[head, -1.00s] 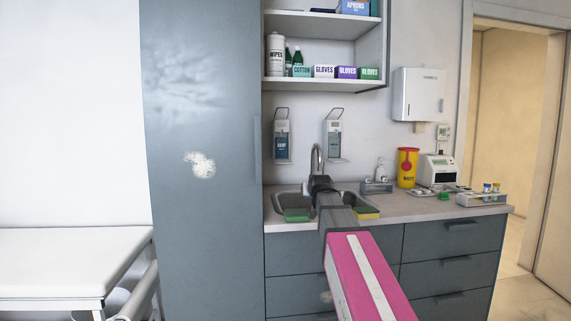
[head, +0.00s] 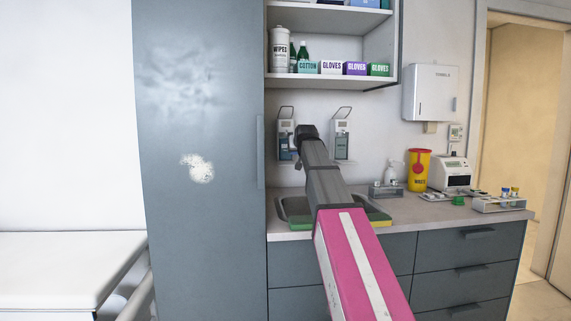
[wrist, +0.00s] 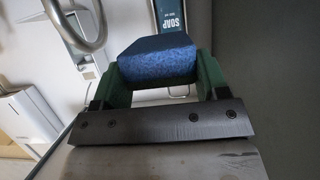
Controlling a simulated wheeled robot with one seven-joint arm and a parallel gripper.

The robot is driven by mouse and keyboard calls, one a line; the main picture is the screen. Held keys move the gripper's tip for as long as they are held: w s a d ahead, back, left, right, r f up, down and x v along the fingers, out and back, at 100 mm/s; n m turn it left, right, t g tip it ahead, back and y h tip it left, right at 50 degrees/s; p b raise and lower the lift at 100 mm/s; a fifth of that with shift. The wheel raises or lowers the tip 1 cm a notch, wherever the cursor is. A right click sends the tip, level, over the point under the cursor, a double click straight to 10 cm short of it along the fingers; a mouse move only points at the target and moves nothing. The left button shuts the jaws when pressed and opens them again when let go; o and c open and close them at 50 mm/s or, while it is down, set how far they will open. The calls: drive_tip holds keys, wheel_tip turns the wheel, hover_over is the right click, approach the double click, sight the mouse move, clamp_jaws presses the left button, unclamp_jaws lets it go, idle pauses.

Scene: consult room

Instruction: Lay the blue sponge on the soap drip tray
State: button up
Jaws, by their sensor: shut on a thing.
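The blue sponge (wrist: 158,62) is between the two green fingers of my gripper (wrist: 160,80) in the wrist view, held clear of the counter. In the head view, my gripper (head: 306,132) is raised in front of the wall by the left dispenser (head: 285,125), and the sponge is hidden there. The soap label (wrist: 172,14) shows just behind the sponge in the wrist view.
A second dispenser (head: 341,135) hangs to the right. The sink (head: 295,208) lies below my arm, with a curved metal tube (wrist: 80,35) close by in the wrist view. A tall grey cabinet (head: 200,150) stands left; a shelf (head: 330,82) with boxes is above.

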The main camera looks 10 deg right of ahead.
drive_tip(key=w, duration=0.7)
drive_tip(key=w+a, duration=0.1)
drive_tip(key=w, duration=0.5)
drive_tip(key=w+f, duration=0.1)
drive_tip(key=w, duration=0.6)
drive_tip(key=shift+w+a, duration=0.15)
drive_tip(key=shift+w, duration=0.2)
drive_tip(key=shift+w+f, duration=0.2)
drive_tip(key=shift+f, duration=2.2)
drive_tip(key=shift+f, duration=0.6)
drive_tip(key=o, duration=0.9)
drive_tip(key=shift+o, duration=0.2)
